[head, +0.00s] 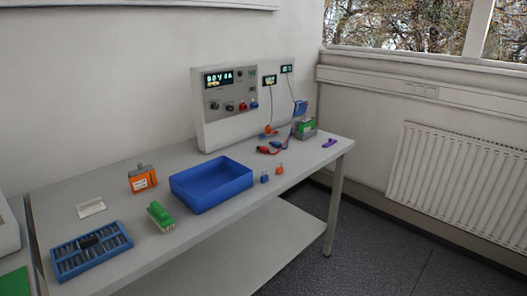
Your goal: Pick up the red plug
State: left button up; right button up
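A small red plug-like piece (263,150) lies on the table right of the blue tray, beside a dark cable or lead. Another small red-orange piece (268,130) sits close to the cycler's base below a thin lead. A red connector (242,106) also shows on the cycler's front panel. I cannot tell for sure which of these is the red plug. Neither of my grippers shows in the head view.
The grey table (110,180) carries a blue tray (212,202), a white cycler (208,135), an orange block (142,179), a green brush-like piece (160,217) and a blue slotted rack (91,248). Small orange (279,169) and blue (264,178) pieces stand near the front edge.

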aim_at(262, 149)
jog(key=i+l+z, duration=0.55)
jog(key=i, duration=0.35)
jog(key=i+l+z, duration=0.3)
jog(key=i, duration=0.2)
jog(key=i+j+z, duration=0.1)
jog(key=i+z, duration=0.15)
jog(key=i, duration=0.25)
jog(key=i+l+u, duration=0.1)
jog(key=i+u, duration=0.3)
jog(key=i+l+u, duration=0.4)
jog(key=i, duration=0.15)
jog(key=i+j, duration=0.05)
